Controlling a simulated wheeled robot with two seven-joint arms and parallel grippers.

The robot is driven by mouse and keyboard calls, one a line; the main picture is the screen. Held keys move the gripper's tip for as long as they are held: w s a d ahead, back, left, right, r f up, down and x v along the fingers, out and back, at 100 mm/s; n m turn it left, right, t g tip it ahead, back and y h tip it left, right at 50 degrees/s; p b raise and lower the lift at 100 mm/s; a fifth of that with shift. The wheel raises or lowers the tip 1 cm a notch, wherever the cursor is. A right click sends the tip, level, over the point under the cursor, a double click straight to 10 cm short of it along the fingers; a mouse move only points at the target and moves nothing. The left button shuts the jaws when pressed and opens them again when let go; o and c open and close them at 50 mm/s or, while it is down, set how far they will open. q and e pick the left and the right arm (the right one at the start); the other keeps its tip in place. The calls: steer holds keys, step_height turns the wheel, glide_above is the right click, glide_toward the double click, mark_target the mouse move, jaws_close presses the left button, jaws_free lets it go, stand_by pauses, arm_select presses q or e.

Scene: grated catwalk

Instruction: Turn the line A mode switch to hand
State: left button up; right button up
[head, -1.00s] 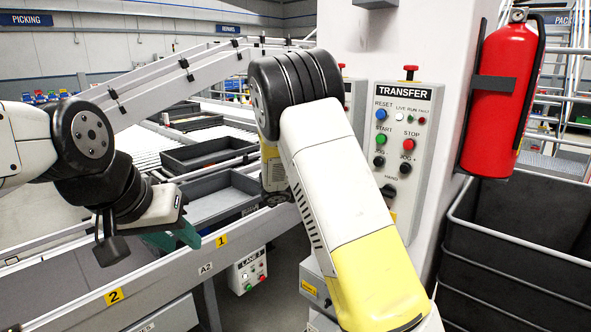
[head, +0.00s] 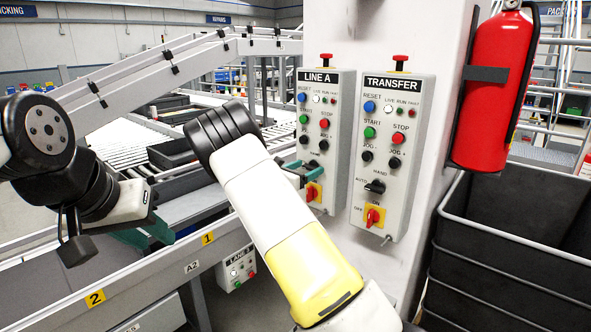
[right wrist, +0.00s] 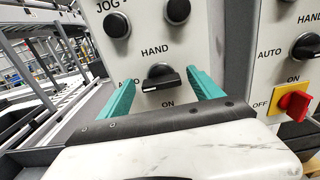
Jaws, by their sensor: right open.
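The LINE A panel (head: 340,122) is a grey box on the white column. Its mode switch (right wrist: 161,78) is a black knob below the word HAND in the right wrist view. The knob lies nearly level, its white-marked end to the left. My right gripper (head: 303,172) is open at this switch; in the right wrist view its teal fingers (right wrist: 160,84) stand on either side of the knob, and contact cannot be told. In the head view the gripper largely hides the switch. My left gripper (head: 146,236) hangs over the conveyor's near side; its jaw opening is unclear.
The similar TRANSFER panel (head: 392,150) is just right of LINE A, with its own black mode switch (head: 375,187) and red-yellow switch (head: 373,216). LINE A's red-yellow switch (head: 313,192) is just below my right gripper. A fire extinguisher (head: 497,90) and dark bin (head: 510,260) are at right.

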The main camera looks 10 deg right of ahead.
steer(key=shift+w+d, duration=0.1)
steer(key=shift+d, duration=0.05)
steer(key=c, duration=1.4)
